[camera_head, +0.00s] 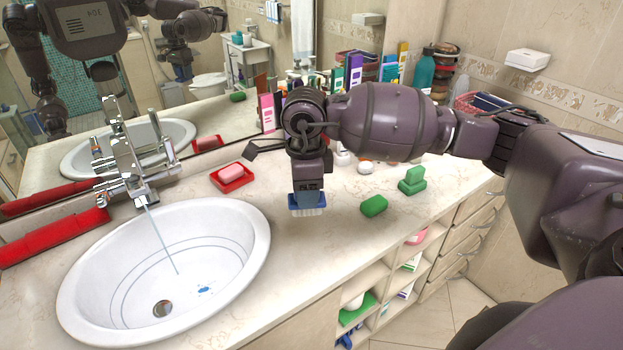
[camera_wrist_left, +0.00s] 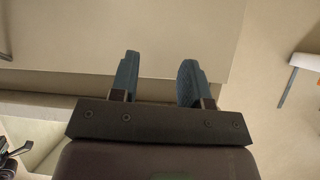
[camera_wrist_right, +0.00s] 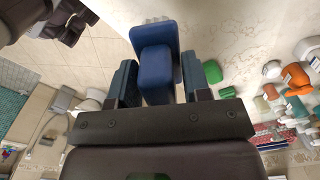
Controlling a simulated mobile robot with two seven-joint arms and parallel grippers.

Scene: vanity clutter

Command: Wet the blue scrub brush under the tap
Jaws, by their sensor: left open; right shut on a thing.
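The blue scrub brush (camera_head: 307,200) is held by my right gripper (camera_head: 308,190), bristles down, over the counter to the right of the sink. In the right wrist view the blue brush (camera_wrist_right: 157,62) sits between the two fingers of my right gripper (camera_wrist_right: 157,85). The chrome tap (camera_head: 128,165) stands at the back of the white sink (camera_head: 235,245). A thin stream of water (camera_head: 162,240) runs from it into the basin. The brush is apart from the stream. My left gripper (camera_wrist_left: 158,80) is open and empty in the left wrist view; it is outside the head view.
A red soap dish (camera_head: 232,183) with pink soap lies between sink and brush. Green blocks (camera_head: 374,206) (camera_head: 411,183) lie right of the brush. A red towel (camera_head: 50,237) lies left of the tap. Bottles and boxes (camera_head: 424,70) crowd the back. The mirror stands behind.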

